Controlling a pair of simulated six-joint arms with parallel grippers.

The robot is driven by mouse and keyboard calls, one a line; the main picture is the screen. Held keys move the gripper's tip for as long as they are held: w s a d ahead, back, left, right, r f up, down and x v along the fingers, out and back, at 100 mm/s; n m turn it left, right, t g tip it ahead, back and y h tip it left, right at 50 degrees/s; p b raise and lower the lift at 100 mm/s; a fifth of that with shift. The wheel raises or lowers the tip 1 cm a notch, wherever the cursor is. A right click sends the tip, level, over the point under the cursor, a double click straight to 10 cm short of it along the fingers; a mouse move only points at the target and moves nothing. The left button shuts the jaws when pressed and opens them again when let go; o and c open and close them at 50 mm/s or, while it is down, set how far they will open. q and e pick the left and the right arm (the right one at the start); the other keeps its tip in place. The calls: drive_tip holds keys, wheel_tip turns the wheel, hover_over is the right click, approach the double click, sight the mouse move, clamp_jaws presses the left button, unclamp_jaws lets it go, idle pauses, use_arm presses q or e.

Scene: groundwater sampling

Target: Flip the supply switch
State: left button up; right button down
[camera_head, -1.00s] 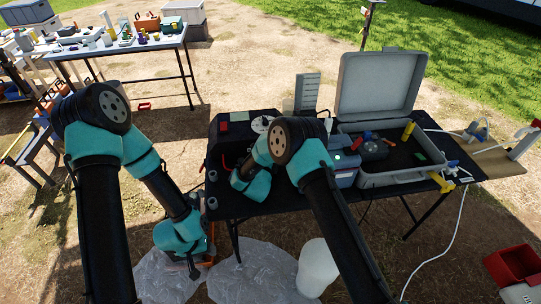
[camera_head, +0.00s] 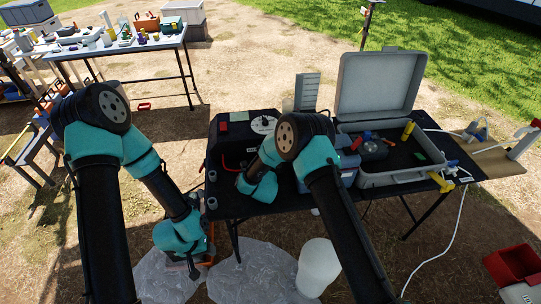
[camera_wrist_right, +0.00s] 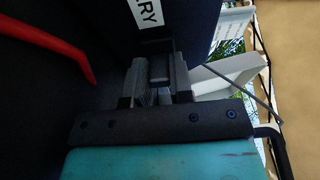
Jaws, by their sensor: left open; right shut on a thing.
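The black box (camera_head: 230,155) on the folding table has a red block and a round white dial (camera_head: 263,124) on top. I cannot clearly pick out the supply switch in the head view. My right gripper (camera_wrist_right: 158,72) is shut on a small grey part close to a dark face with a white label (camera_wrist_right: 148,12) ending in "RY"; the fingers hide most of that part. In the head view my right arm covers this spot. My left gripper (camera_head: 192,266) is open, low in front of the table's left end, above plastic sheeting.
An open grey case (camera_head: 425,173) with tools stands right of the black box on the table (camera_head: 275,204). A white bucket (camera_head: 318,268) stands on the ground. A second table (camera_head: 120,50) is at the back left.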

drive_tip(key=shift+d+n+y, duration=0.2)
drive_tip(key=shift+n+y, duration=0.45)
drive_tip(key=shift+y, duration=0.4)
drive_tip(key=shift+d+n+y, duration=0.2)
drive_tip(key=shift+n+y, duration=0.5)
drive_tip(key=shift+y, duration=0.4)
drive_tip(key=shift+d+n+y, duration=0.2)
drive_tip(key=shift+n+y, duration=0.45)
drive_tip(key=shift+y, duration=0.4)
drive_tip(key=c, duration=1)
unclamp_jaws()
drive_tip(key=v, duration=1.7)
drive_tip(key=shift+s+d+r, duration=0.1)
drive_tip(key=shift+s+r, duration=0.05)
drive_tip(key=shift+s, duration=0.05)
